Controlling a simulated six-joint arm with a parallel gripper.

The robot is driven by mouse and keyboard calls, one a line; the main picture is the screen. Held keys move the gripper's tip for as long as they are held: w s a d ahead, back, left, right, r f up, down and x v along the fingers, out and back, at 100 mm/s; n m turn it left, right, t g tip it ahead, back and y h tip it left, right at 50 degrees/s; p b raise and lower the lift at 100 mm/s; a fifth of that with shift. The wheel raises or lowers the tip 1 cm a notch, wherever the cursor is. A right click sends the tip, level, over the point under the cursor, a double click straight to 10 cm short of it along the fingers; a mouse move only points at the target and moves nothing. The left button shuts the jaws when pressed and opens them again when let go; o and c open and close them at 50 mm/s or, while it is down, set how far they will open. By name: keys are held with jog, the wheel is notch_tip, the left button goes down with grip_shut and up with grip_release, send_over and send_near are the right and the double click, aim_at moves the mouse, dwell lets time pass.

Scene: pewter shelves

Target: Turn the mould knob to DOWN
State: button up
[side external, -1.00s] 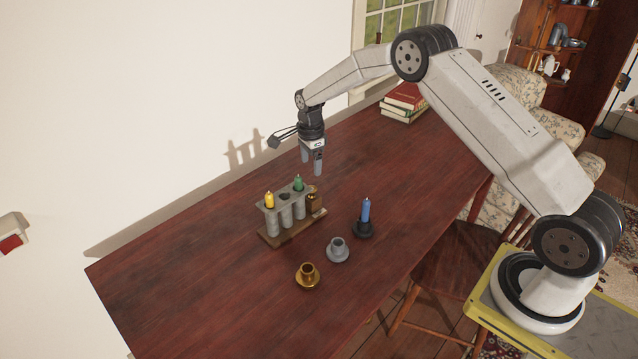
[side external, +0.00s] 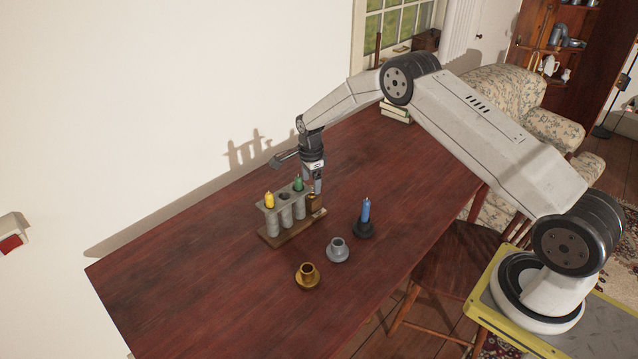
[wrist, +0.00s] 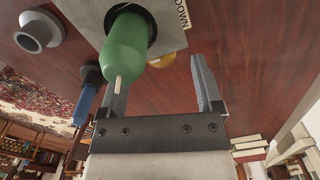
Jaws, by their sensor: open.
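The mould (side external: 285,215) is a grey rack of tubes on a wooden base, with a yellow candle (side external: 269,199) and a green candle (side external: 298,184) in it. A brass knob (side external: 313,205) sits at its right end. In the wrist view, the knob (wrist: 162,61) shows only partly behind the green candle (wrist: 125,45), beside a plate lettered DOWN (wrist: 182,14). My gripper (side external: 318,187) points down just above and beside the knob. Its jaws are open, one finger partly hidden by the green candle. I cannot tell the knob's setting, nor whether a finger touches it.
A blue candle (side external: 366,209) stands in a dark holder right of the mould. An empty grey holder (side external: 338,251) and an empty brass holder (side external: 307,277) stand in front. Books (side external: 396,112) lie at the back of the table (side external: 200,290). The table's left part is clear.

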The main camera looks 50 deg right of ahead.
jog(key=shift+f, duration=0.8)
grip_shut()
jog(key=shift+n, duration=3.1)
grip_release()
